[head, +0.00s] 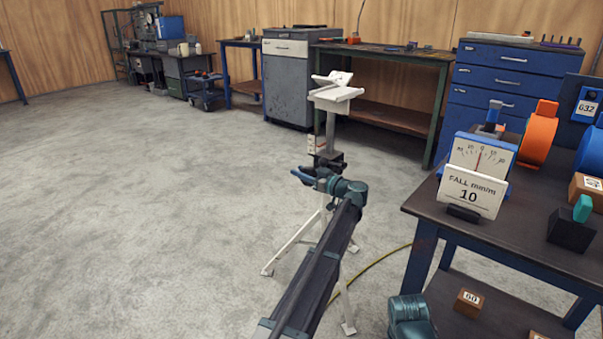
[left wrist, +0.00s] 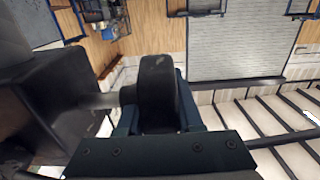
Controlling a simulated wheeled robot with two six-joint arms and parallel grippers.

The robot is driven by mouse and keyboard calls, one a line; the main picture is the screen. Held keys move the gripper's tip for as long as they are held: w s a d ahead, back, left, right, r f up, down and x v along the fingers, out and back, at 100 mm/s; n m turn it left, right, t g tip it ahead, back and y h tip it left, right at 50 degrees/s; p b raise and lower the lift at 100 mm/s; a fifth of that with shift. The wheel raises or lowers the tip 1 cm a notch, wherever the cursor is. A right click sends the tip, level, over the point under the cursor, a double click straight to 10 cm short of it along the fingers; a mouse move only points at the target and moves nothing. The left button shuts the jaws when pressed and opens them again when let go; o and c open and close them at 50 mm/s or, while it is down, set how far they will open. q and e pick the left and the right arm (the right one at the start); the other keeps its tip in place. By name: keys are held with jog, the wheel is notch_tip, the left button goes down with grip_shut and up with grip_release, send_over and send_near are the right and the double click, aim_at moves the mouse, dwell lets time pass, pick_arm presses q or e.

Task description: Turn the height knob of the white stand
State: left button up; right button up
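The white stand (head: 329,135) has a V-shaped top (head: 335,92), an upright post and splayed white legs on the floor. A dark clamp block sits on the post; it shows large at the left of the left wrist view (left wrist: 45,100). A black round knob (left wrist: 157,92) joins that block by a short shaft. In the head view the knob is hidden or too small to tell. My left gripper (head: 310,177) is at the block's height. In the left wrist view its blue fingers lie on both sides of the knob, very close; I cannot tell whether they press on it.
A dark-topped table (head: 520,225) at the right holds a FALL mm/m gauge (head: 475,175) and an orange wheel (head: 538,135). A yellow cable (head: 375,263) lies near the stand's legs. Benches and cabinets line the back wall. The floor at left is clear.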

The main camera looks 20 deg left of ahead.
pick_arm(q)
grip_shut()
jog(key=shift+f+b, duration=0.15)
jog(key=shift+b, duration=0.3)
jog(key=y+b, duration=0.1)
jog(key=b, duration=0.1)
jog(key=t+y+b, duration=0.1)
jog(key=y+b, duration=0.1)
jog(key=b, duration=0.1)
jog(key=y+b, duration=0.1)
jog(key=b, duration=0.1)
jog(key=shift+d+r+t, duration=0.25)
jog(key=shift+r+t, duration=0.05)
jog(key=shift+r, duration=0.1)
jog(key=shift+s+d+r+t+y+b, duration=0.2)
jog(key=shift+r+t+y+b, duration=0.3)
jog(key=shift+y+b, duration=0.9)
jog(key=o, duration=0.6)
grip_release()
